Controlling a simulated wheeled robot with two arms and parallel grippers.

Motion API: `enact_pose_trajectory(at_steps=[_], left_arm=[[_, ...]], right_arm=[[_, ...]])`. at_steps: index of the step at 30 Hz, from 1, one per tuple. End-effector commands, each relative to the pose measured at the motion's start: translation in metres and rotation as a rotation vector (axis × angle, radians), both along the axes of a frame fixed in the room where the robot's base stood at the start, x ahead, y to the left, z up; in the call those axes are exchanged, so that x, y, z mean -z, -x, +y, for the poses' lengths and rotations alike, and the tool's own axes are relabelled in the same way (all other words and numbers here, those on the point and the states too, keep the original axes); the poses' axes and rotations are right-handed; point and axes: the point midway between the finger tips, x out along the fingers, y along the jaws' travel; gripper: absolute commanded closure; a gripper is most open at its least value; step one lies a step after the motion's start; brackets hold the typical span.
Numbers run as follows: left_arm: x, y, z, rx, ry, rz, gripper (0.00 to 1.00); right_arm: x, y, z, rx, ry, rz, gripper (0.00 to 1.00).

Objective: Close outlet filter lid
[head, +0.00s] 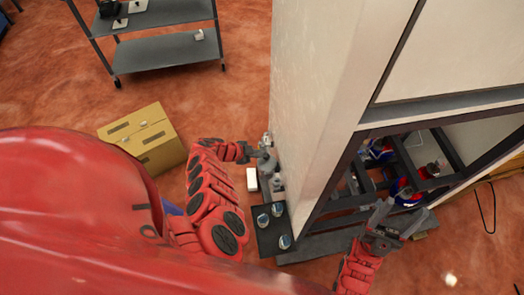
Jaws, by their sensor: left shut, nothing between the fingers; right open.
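The tall white dispenser cabinet (315,95) stands right of centre, with an open, dark-framed lower bay on its right face. My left gripper (266,153) is shut and empty, close to small grey and metallic fittings (277,183) at the cabinet's left side. Whether it touches them I cannot tell. I cannot clearly make out the outlet filter lid or whether it is open or shut. My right gripper (385,222) is open in front of the open bay, near its lower edge.
A dark tray (270,246) with several round glassy items sits at the cabinet's near corner. Blue-and-red parts (402,191) are inside the bay. A small white box (252,179), a cardboard box (157,125) and a grey shelf rack (165,50) stand to the left. Red floor between is clear.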

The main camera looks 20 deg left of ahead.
Motion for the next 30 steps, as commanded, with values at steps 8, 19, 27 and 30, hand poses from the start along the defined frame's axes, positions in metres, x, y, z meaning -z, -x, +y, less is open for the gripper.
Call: enact_pose_trajectory(at_steps=[8,19,27,30], left_arm=[[0.002,0.001,0.000,-0.001,-0.001,0.000,1.00],[0.002,0.001,0.000,-0.001,0.000,-0.001,1.00],[-0.015,0.010,0.012,-0.003,-0.003,0.001,1.00],[-0.029,0.018,0.022,-0.005,-0.004,0.002,1.00]], right_arm=[[0.000,0.000,0.000,0.000,0.000,0.000,0.37],[0.000,0.000,0.000,0.000,0.000,0.000,0.37],[-0.019,0.000,0.000,0.000,0.000,0.000,0.37],[-0.035,0.000,0.000,0.000,0.000,0.000,0.37]])
